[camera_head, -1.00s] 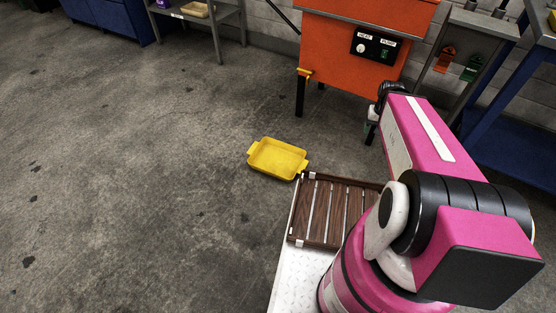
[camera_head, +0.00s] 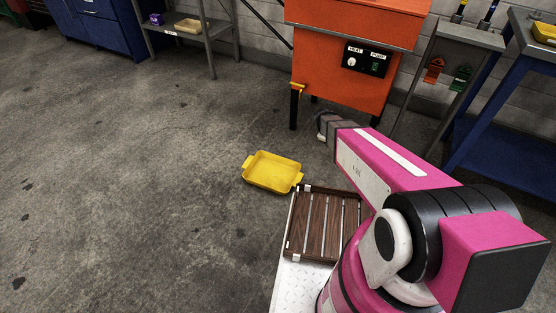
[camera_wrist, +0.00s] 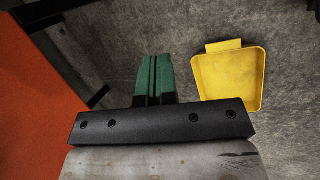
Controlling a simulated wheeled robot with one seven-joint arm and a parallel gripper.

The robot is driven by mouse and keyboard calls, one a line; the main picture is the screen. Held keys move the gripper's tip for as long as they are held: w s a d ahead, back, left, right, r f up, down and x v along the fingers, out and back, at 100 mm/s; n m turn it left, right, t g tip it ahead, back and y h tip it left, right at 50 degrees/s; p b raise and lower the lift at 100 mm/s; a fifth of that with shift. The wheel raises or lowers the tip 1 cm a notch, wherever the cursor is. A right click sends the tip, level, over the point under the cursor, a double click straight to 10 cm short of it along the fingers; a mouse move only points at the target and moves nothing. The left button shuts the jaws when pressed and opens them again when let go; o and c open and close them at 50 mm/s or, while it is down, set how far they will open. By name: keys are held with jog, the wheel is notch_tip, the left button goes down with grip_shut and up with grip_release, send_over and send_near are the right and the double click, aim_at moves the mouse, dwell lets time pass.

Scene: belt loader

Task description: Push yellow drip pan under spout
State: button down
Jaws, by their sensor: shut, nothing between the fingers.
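The yellow drip pan (camera_head: 271,171) lies flat on the floor in the head view, in front of the orange tank and just beyond my wooden-slatted deck. It also shows in the wrist view (camera_wrist: 229,76), right of my gripper. The spout (camera_head: 297,90) is a small yellow-orange fitting at the orange tank's lower left corner, above and right of the pan. My gripper (camera_wrist: 154,60) has green fingers, closed together and empty. It is apart from the pan, on its left in the wrist view. In the head view my arm hides the fingers.
The orange tank (camera_head: 345,50) with its control panel stands against the block wall. A grey shelf (camera_head: 193,27) stands at the back left, a grey stand (camera_head: 460,38) and blue workbench (camera_head: 500,128) at the right. The floor left of the pan is clear.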

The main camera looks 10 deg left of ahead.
jog(key=w+a+f+n+t, duration=0.25)
jog(key=a+f+n, duration=0.25)
jog(key=a+f, duration=0.25)
jog(key=w+a+f+n+t, duration=0.1)
jog(key=w+a+f+n, duration=0.2)
jog(key=a+f+n, duration=0.35)
jog(key=n+t+y, duration=0.2)
jog(key=n+t, duration=0.1)
jog(key=n, duration=0.6)
send_near(280, 158)
jog(key=s+a+r, duration=0.2)
jog(key=s, duration=0.3)
jog(key=shift+g, duration=0.25)
jog(key=x, duration=0.9)
jog(key=shift+w+f, duration=0.1)
jog(key=shift+f, duration=0.1)
jog(key=shift+w+d+r, duration=0.1)
jog(key=shift+w+d, duration=0.1)
jog(key=shift+w, duration=0.3)
jog(key=shift+w+d+r, duration=0.1)
jog(key=shift+w+d, duration=0.1)
jog(key=shift+w, duration=0.35)
jog(key=shift+w+d, duration=0.25)
jog(key=shift+w, duration=0.5)
